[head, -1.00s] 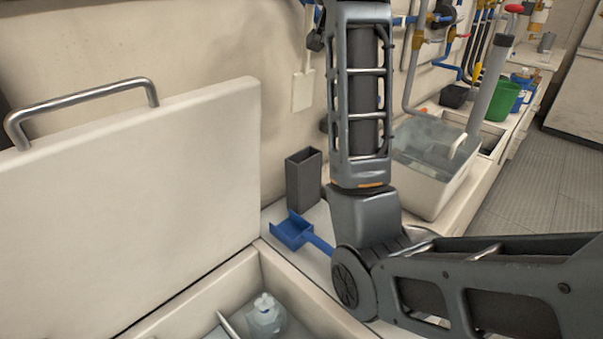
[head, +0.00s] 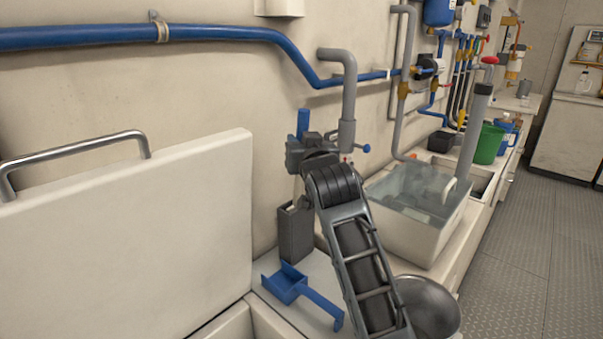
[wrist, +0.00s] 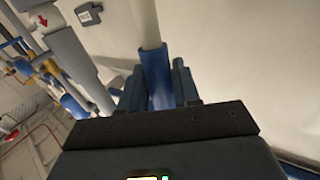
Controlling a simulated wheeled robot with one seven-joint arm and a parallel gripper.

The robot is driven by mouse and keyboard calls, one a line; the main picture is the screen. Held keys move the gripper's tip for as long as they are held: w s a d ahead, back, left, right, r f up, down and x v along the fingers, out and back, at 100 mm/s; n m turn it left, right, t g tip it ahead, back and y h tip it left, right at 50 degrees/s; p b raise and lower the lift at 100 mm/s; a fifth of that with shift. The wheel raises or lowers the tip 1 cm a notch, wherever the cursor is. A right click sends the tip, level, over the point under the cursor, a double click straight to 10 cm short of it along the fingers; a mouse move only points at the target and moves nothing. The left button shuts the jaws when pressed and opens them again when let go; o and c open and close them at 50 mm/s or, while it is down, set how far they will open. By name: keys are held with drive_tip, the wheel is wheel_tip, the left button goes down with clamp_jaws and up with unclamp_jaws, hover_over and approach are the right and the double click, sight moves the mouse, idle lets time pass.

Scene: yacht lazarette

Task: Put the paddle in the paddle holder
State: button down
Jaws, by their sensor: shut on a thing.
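My gripper (head: 306,150) is shut on the paddle's blue grip (head: 303,122), which sticks up above the jaws. The wrist view also shows the blue grip (wrist: 156,78) between the fingers. The paddle stands about upright, and a pale piece of it (head: 298,190) shows below the gripper. The dark grey, open-topped paddle holder (head: 295,235) stands on the ledge against the wall, directly below the gripper. The pale piece runs down to the holder's rim. The paddle's lower end is hidden, apparently inside the holder, but I cannot be sure of its depth.
A blue scoop (head: 289,286) lies in front of the holder. A raised white hatch lid (head: 130,230) stands to the left. A water-filled white tub (head: 415,225), a metal bowl (head: 428,305) and a grey pipe (head: 347,95) are close on the right.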

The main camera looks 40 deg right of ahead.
drive_tip(key=shift+f, duration=3.5)
drive_tip(key=shift+f+b, duration=0.15)
drive_tip(key=shift+b, duration=0.15)
drive_tip(key=c, duration=0.8)
unclamp_jaws()
drive_tip(key=b+v, duration=0.1)
drive_tip(key=v, duration=0.7)
drive_tip(key=shift+d, duration=0.1)
